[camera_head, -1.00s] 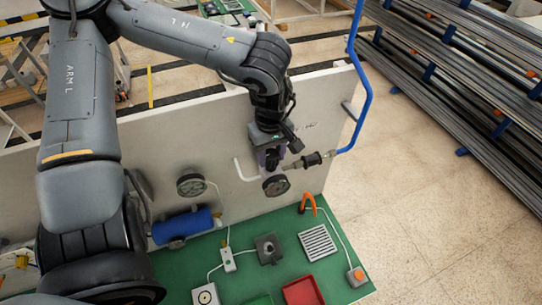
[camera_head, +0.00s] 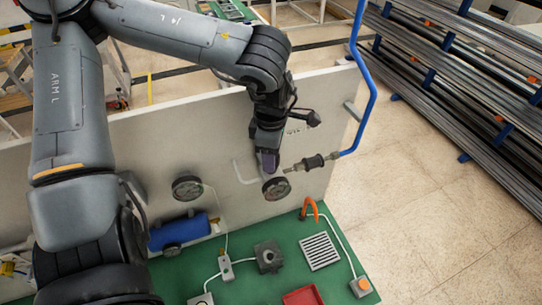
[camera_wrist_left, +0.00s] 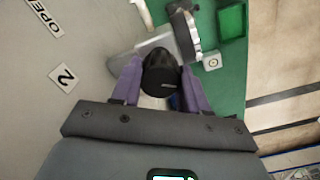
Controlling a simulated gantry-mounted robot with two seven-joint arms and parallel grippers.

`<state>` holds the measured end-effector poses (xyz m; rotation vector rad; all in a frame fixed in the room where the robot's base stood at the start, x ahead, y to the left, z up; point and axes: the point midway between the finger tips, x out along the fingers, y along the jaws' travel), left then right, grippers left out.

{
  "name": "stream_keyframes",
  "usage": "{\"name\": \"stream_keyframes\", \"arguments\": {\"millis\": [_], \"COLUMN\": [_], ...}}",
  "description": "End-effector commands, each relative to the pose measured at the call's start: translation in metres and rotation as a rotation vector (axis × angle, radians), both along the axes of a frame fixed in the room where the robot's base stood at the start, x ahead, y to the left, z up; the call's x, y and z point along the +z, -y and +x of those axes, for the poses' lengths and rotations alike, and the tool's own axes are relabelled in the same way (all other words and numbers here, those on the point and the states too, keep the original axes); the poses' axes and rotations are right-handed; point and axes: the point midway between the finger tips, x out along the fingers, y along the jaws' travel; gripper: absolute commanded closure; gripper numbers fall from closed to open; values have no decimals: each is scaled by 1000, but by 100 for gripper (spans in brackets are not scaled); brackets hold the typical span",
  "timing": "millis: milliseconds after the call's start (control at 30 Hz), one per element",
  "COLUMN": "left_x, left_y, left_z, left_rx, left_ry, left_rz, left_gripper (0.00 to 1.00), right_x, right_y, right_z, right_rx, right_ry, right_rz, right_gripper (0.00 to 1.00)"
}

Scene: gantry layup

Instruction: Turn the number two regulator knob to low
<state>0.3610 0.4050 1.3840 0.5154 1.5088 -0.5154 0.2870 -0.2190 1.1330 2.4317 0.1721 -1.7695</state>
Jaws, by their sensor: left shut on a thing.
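In the left wrist view the black regulator knob (camera_wrist_left: 161,72) sits between the two purple fingertips of my left gripper (camera_wrist_left: 161,84), which is shut on it. A white plate marked "2" (camera_wrist_left: 63,77) is on the panel beside it. The knob's pointer and any low mark cannot be made out. In the head view my left gripper (camera_head: 267,162) reaches down at the panel, just above a round dark gauge (camera_head: 276,188). The gripper hides the knob there. My right gripper is not in view.
The pale upright panel (camera_head: 130,145) carries another gauge (camera_head: 187,188) and a blue cylinder (camera_head: 178,231). A blue pipe (camera_head: 371,95) with a dark fitting (camera_head: 313,162) ends close right of the gripper. The green board (camera_head: 335,280) below holds a vent, a red tray and an orange hook.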

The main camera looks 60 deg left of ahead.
Motion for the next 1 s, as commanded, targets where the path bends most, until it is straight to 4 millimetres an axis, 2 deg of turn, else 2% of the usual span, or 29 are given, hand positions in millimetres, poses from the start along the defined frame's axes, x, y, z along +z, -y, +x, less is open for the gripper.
{"name": "stream_keyframes", "arguments": {"millis": [500,1000], "left_x": [0,1], "left_y": [1,0], "left_z": [0,0], "left_rx": [428,576], "left_ry": [2,1], "left_rz": [-1,-1], "left_gripper": [86,87], "right_x": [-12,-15], "right_y": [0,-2], "right_z": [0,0], "right_rx": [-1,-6], "right_ry": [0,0], "right_rz": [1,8], "right_gripper": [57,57]}}
